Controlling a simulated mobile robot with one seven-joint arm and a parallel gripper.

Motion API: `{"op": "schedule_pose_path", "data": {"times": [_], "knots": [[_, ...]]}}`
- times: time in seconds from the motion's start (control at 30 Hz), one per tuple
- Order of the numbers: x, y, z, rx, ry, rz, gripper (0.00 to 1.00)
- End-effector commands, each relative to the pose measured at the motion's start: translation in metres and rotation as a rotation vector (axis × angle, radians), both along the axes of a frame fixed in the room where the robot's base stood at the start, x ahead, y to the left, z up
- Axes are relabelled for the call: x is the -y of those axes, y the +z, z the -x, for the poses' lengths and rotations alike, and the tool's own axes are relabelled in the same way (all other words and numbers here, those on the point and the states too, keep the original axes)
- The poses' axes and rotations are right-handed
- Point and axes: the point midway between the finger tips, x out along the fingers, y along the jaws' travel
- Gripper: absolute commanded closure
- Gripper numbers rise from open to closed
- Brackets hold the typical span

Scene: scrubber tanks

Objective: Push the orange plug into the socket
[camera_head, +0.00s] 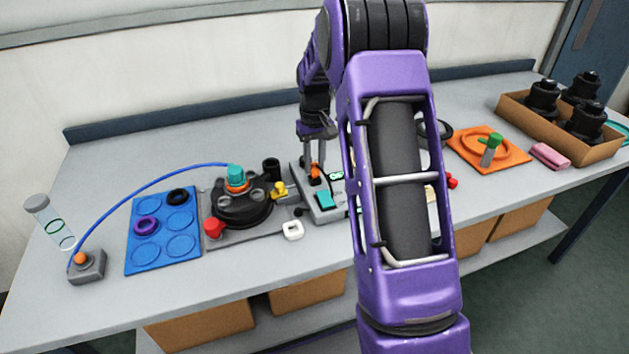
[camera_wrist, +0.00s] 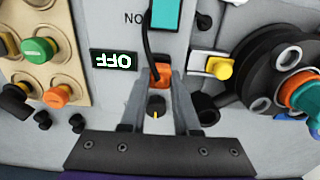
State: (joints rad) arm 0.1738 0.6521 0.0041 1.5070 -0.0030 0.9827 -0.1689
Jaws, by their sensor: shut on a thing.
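The orange plug (camera_wrist: 160,75) sits between the two fingertips of my gripper (camera_wrist: 162,82) in the wrist view, with a black cable running from it. In the head view the plug (camera_head: 314,174) shows as a small orange piece under my gripper (camera_head: 314,160), at the grey panel (camera_head: 331,214). My gripper is shut on the plug and points down. I cannot make out the socket, and I cannot tell how deep the plug sits or whether it touches the panel.
A teal switch (camera_wrist: 166,14), an OFF display (camera_wrist: 114,60) and a dark knob (camera_wrist: 156,107) are close by. A round black unit (camera_head: 240,208) with a teal cap stands left. A beige panel with coloured buttons (camera_wrist: 38,51) lies on the other side. My arm hides part of the bench.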

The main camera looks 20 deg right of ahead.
Motion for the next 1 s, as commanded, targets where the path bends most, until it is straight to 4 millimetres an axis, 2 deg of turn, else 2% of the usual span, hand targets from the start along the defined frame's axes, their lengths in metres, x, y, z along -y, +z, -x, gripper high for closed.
{"op": "schedule_pose_path", "data": {"times": [0.43,0.47,0.6,0.63,0.83,0.87,1.0], "knots": [[0.0,-0.015,0.0,-0.001,0.0,0.0,1.0],[0.0,-0.014,0.0,0.0,0.0,0.0,0.65],[0.0,-0.013,0.0,0.0,0.0,0.0,0.4],[0.0,-0.013,0.0,0.0,0.0,0.0,0.35],[0.0,-0.013,0.0,0.0,0.0,0.0,0.35],[0.0,-0.013,0.0,0.0,0.0,0.0,0.32],[0.0,-0.013,0.0,0.0,0.0,0.0,0.06]]}}
